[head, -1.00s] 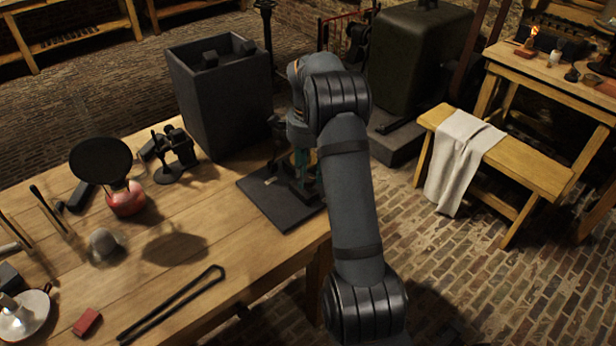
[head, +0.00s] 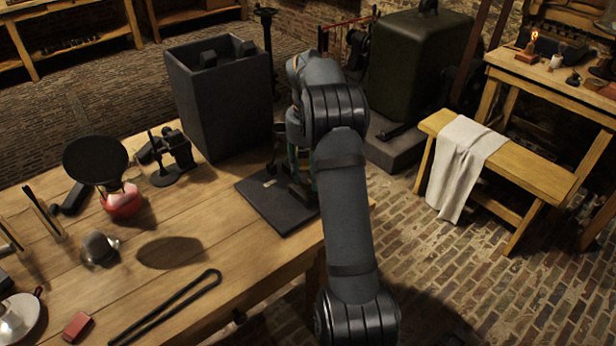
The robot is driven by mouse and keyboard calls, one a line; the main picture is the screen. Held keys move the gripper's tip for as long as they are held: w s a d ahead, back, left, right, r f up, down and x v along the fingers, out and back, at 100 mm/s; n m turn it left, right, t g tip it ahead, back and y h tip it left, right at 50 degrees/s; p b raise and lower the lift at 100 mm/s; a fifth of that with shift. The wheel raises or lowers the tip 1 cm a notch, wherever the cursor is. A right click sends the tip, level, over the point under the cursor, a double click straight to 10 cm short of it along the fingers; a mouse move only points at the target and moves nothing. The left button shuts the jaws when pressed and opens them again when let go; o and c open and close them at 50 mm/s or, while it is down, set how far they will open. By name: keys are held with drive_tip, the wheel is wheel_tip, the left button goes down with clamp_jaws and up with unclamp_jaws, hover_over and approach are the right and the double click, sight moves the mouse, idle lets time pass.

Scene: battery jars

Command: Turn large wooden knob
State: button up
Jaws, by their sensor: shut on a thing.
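A black base board (head: 262,205) lies flat at the right end of the wooden table, with a small pale label on it. A dark upright apparatus with teal parts stands at its right side, mostly behind my arm. My gripper (head: 293,160) is down at this apparatus, above the board, and only a sliver of it shows beside my arm. It is shut on the large wooden knob there. The knob itself, the fingertips and their contact are hidden behind my arm.
A tall dark open box (head: 222,105) stands close behind the board. A small black device (head: 174,158), a red-based lamp with a black disc (head: 96,160) and black tongs (head: 165,308) are on the table (head: 200,270). A bench with a cloth (head: 463,165) stands right.

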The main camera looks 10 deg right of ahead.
drive_tip(key=shift+m, duration=0.4)
drive_tip(key=o, duration=1.2)
drive_tip(key=shift+c, duration=0.2)
wheel_tip(320, 180, up, 12)
drive_tip(key=shift+f, duration=0.1)
idle(0.4)
